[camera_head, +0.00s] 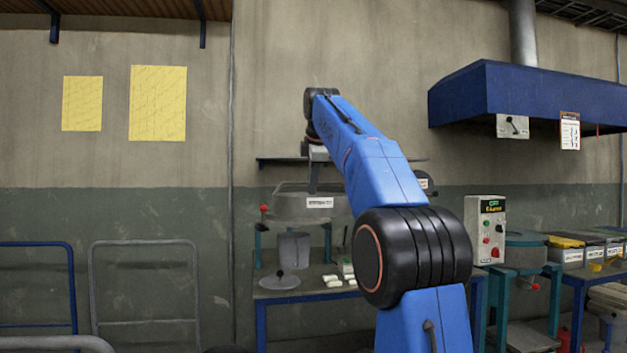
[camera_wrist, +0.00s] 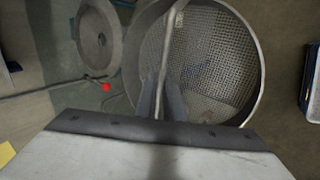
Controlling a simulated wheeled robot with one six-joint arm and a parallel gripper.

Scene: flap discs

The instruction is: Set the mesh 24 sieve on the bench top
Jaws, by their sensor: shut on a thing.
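A round grey sieve (camera_head: 287,206) hangs level below my gripper (camera_head: 314,180) in the head view, with a white label on its side too small to read surely. In the wrist view, the sieve (camera_wrist: 213,55) shows a wire mesh floor, a metal rim and a bar across it. My gripper (camera_wrist: 159,90) is shut on that bar. The bench top (camera_head: 268,294) is lower down on blue legs, with the sieve above and apart from it. My fingers hide part of the mesh.
A grey pot (camera_head: 293,251), a round lid (camera_head: 280,283) and several white blocks (camera_head: 333,281) occupy the bench. A red knob (camera_head: 264,208) on a teal-legged stand is close to the sieve. A control box (camera_head: 485,230) stands to the right.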

